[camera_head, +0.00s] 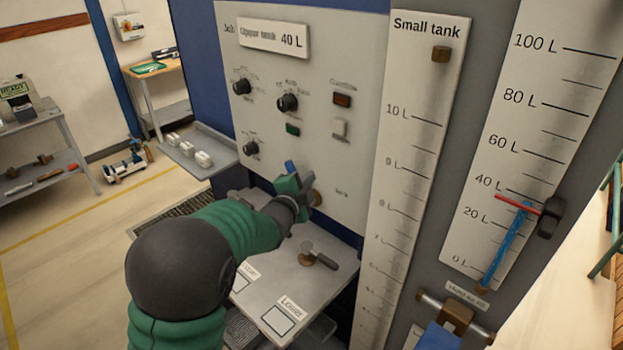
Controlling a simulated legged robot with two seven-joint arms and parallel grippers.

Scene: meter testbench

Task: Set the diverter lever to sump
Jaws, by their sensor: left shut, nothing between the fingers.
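My left arm comes in from the lower left, and my left gripper (292,188) is shut in front of the lower part of the pale control panel (345,165). A small blue piece (290,167) shows just above the gripper, and a brass round fitting (315,198) shows just to its right on the panel. The gripper hides most of this spot, so I cannot tell whether it touches a lever there or which way that lever points. Another lever (320,257), with a brass base and dark handle, lies on the grey shelf (265,300) below. My right gripper is out of view.
The panel carries black knobs (287,102), small buttons and an "Upper tank 40 L" sign (274,39). A "Small tank" scale (410,130) and a larger litre scale (535,110) with a red pointer stand to the right. Open floor (60,250) lies at left.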

